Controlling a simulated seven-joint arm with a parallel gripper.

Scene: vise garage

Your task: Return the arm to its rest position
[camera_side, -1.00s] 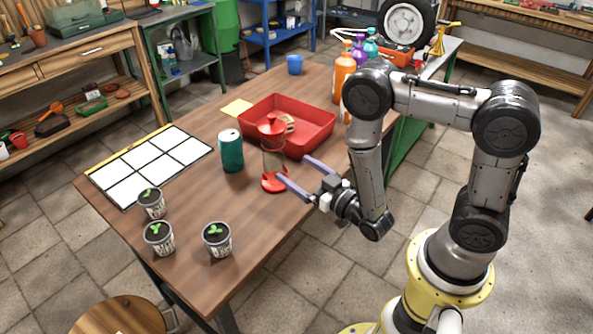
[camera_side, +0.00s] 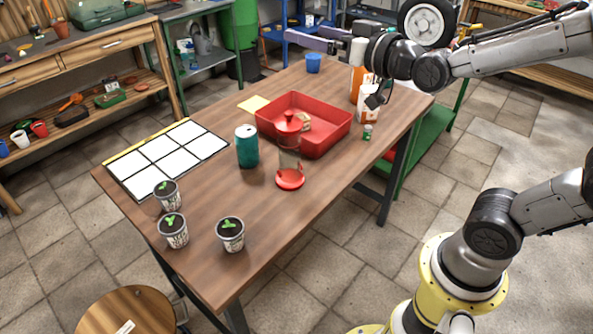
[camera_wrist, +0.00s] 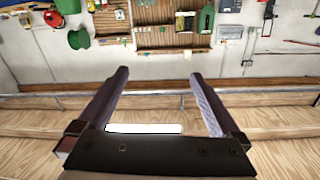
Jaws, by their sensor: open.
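My gripper (camera_side: 318,38) is raised high over the far end of the wooden table in the side view, with its purple fingers pointing left. In the wrist view my gripper (camera_wrist: 160,80) shows two fingers spread apart with nothing between them. My arm stretches in from the right edge of the side view. The gripper touches nothing that I can see.
The table (camera_side: 215,195) bears a red tray (camera_side: 335,137), a clear jar with a red lid (camera_side: 289,152), a teal can (camera_side: 247,147), several seedling pots (camera_side: 230,235), a white grid sheet (camera_side: 168,155) and a blue cup (camera_side: 313,63). Bottles stand beneath my wrist. A pegboard wall (camera_wrist: 155,28) faces the wrist camera.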

